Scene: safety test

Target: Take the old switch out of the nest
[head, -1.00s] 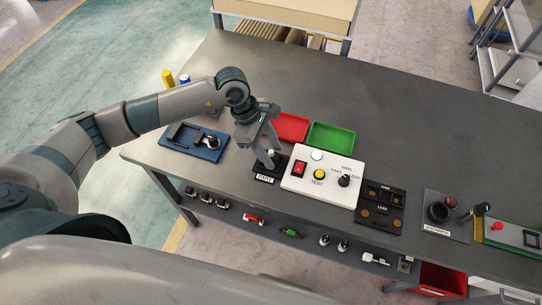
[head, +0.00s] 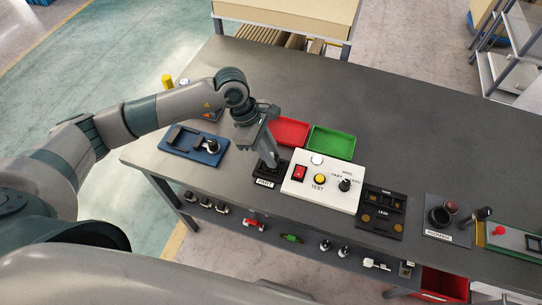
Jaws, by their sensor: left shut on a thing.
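The black nest (head: 264,176) with a white label stands on the bench, left of the white test box. My left gripper (head: 268,158) points down over it, its fingertips low at the nest. It is shut on the old switch, which is mostly hidden by the fingers. I cannot tell whether the switch is still seated in the nest or clear of it. My right gripper is not in view.
The white test box (head: 328,198) with red, yellow and black controls stands close right of the nest. A red tray (head: 290,130) and a green tray (head: 332,143) lie behind. A blue fixture (head: 178,150) lies left. The back of the bench is clear.

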